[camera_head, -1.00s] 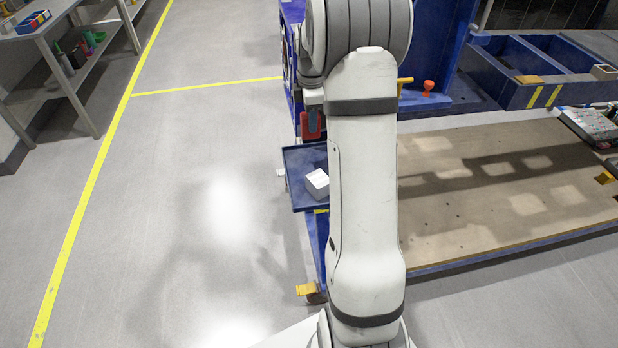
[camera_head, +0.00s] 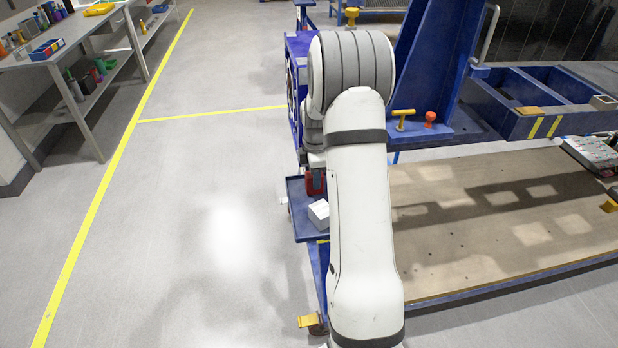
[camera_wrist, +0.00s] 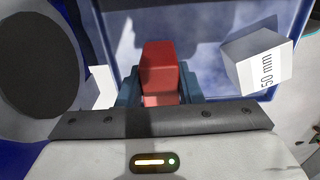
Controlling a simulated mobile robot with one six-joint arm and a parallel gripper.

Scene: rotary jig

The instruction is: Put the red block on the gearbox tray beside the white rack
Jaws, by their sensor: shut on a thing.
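The red block (camera_wrist: 160,68) is held upright between the blue fingers of my gripper (camera_wrist: 160,88) in the wrist view. It also shows in the head view (camera_head: 316,182), partly behind my arm. The blue tray (camera_wrist: 208,42) lies under the block; its near left part shows in the head view (camera_head: 296,192). I cannot tell whether the block touches the tray floor. A white block marked "50 mm" (camera_wrist: 256,62) sits on the tray to the right of the red block, apart from it; it also shows in the head view (camera_head: 319,212). I cannot make out a separate white rack.
A blue frame with a wooden platform (camera_head: 490,220) stands right of my arm. A shelf bench (camera_head: 85,60) is far left. The floor (camera_head: 210,190) left of the tray is clear.

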